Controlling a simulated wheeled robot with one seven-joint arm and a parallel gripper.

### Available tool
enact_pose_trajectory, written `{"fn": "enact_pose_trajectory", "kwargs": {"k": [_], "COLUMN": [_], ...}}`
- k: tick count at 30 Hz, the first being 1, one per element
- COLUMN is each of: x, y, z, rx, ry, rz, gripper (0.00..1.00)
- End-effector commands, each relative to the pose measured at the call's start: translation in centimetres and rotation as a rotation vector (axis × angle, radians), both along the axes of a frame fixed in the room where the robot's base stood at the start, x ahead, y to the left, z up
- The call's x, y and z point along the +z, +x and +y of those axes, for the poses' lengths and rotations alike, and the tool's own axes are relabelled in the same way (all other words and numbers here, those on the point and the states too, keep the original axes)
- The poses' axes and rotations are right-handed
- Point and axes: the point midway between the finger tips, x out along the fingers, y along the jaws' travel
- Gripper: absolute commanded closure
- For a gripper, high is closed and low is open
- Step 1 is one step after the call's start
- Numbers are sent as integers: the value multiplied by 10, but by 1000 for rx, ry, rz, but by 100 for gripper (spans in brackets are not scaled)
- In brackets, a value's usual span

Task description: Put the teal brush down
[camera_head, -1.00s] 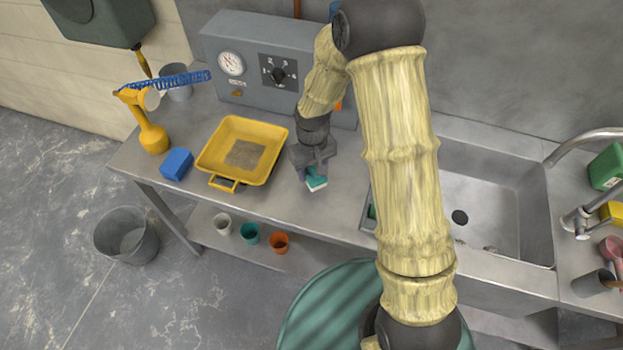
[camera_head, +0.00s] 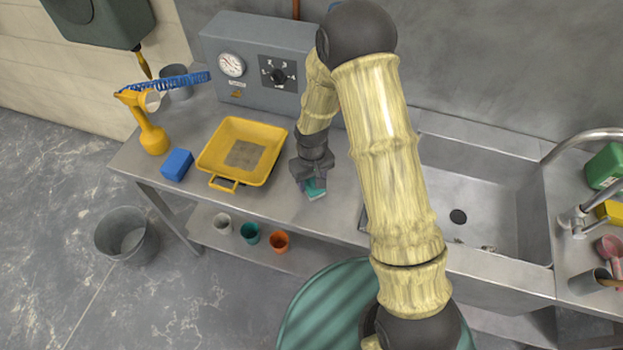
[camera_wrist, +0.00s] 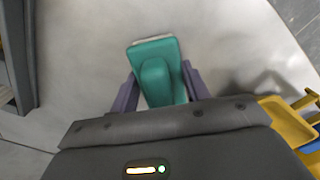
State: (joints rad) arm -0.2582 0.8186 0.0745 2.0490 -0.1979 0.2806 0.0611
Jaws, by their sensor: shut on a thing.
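The teal brush (camera_head: 316,190) is a small block with a raised grip and a pale edge along one side. My gripper (camera_head: 309,181) is shut on it, over the steel worktop (camera_head: 290,212) between the yellow tray and the sink. In the wrist view, the teal brush (camera_wrist: 157,75) sits between the two purple-grey fingers of my gripper (camera_wrist: 158,92), which flank its raised grip. Whether the brush touches the worktop or hangs just above it, I cannot tell.
A yellow tray (camera_head: 272,165) lies to the left, with a blue block (camera_head: 177,164) and a yellow sprayer (camera_head: 150,135) beyond. A grey control box (camera_head: 245,88) stands behind. The sink (camera_head: 470,190) is to the right. Bare worktop lies in front of the brush.

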Motion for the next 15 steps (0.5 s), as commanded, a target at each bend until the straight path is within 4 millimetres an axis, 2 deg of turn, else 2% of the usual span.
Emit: {"fn": "enact_pose_trajectory", "kwargs": {"k": [4, 5, 8, 15], "x": [-3, -3, -2, -2], "y": [0, 0, 0, 0], "z": [0, 0, -1, -1], "rx": [-1, -1, -1, -1], "ry": [0, 0, 0, 0], "rz": [0, 0, 1, 1], "gripper": [90, 52, 32, 32]}}
